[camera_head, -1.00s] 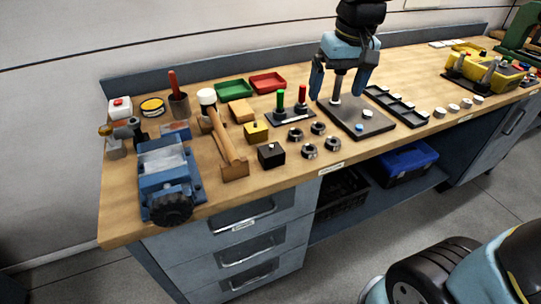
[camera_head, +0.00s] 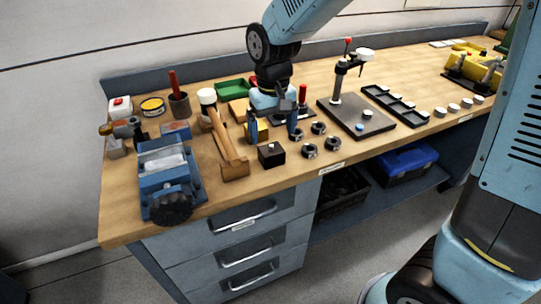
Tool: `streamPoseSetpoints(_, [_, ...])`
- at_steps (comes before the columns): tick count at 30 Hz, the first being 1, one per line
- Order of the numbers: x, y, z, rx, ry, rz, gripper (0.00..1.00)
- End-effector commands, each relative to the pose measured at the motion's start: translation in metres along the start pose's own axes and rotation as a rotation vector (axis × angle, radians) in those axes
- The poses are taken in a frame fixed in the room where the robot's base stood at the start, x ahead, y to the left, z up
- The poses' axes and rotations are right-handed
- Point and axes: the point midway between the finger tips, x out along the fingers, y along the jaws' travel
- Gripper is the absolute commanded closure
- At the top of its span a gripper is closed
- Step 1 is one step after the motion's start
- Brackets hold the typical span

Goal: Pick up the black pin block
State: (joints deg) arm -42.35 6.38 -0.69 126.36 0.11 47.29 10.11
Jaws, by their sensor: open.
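The black pin block (camera_head: 271,155) is a small dark cube with a light pin on top. It sits on the workbench (camera_head: 325,88) near the front edge, between the wooden mallet and several dark rings. My gripper (camera_head: 273,137) is open and points down above and behind the block. Its two fingers show on either side of a yellow block (camera_head: 262,129), which they partly hide. I cannot tell whether the fingers touch the yellow block. The black block is in clear view, with nothing in the jaws that I can make out.
A wooden mallet (camera_head: 228,150) and a blue vise (camera_head: 165,175) stand to the left. Several dark rings (camera_head: 310,151) lie close on the right. A stand with a dark base (camera_head: 357,118) and a compartment tray (camera_head: 397,104) are farther right. A green tray (camera_head: 232,89) is behind.

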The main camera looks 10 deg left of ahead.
Motion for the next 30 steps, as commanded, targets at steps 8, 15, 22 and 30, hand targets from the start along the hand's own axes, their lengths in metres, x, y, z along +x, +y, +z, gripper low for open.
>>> streamPoseSetpoints(8, [0.022,0.0,0.0,0.001,0.0,0.0,0.06])
streamPoseSetpoints(15, [0.049,-0.002,-0.003,0.0,-0.003,0.0,0.06])
streamPoseSetpoints(22, [0.071,-0.002,-0.004,0.0,0.0,0.0,0.06])
streamPoseSetpoints(30, [0.072,-0.002,-0.004,0.0,0.001,0.0,0.07])
